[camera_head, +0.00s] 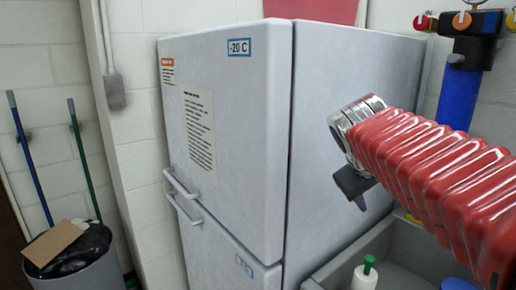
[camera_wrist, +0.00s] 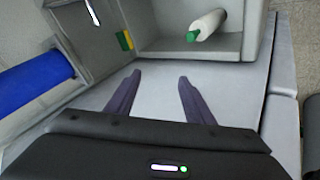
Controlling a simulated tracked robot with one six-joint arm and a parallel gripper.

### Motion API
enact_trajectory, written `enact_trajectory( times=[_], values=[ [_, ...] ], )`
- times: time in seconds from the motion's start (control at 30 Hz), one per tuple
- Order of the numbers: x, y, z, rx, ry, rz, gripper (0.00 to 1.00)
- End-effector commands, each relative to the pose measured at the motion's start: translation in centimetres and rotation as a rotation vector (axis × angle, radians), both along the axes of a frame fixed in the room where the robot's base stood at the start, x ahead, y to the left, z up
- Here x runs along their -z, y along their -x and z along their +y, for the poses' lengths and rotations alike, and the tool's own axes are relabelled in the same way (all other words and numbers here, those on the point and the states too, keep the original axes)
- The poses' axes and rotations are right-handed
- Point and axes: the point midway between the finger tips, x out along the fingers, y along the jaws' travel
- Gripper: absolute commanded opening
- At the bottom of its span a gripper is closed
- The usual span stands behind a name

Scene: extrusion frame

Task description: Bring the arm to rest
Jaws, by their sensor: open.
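My arm, in a red ribbed sleeve, reaches in from the right of the head view and ends at silver rings. My gripper (camera_head: 354,186) shows there as a dark shape in front of the side of the grey freezer (camera_head: 335,125). In the wrist view my gripper (camera_wrist: 158,82) has its two dark fingers spread apart. Nothing is between them but the pale freezer surface behind. I cannot tell how far the fingertips are from that surface.
A sink (camera_head: 335,270) with a green-capped white bottle (camera_head: 364,275) stands below my arm. A blue pipe (camera_head: 458,95) with valves is at the right. A bin (camera_head: 75,262) and two poles stand at the left.

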Motion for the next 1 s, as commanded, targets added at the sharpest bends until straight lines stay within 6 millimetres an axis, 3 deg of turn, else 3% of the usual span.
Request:
enact_trajectory(
  times=[0.3,0.6,0.77,1.0],
  values=[
    [9.5,8.4,5.2,0.058,-0.308,0.035,0.48],
    [16.7,16.6,9.2,0.129,-0.535,0.058,0.48],
    [18.8,20.0,10.1,0.145,-0.588,0.056,0.48],
    [17.6,20.8,9.9,0.132,-0.59,0.003,0.48]
  ],
)
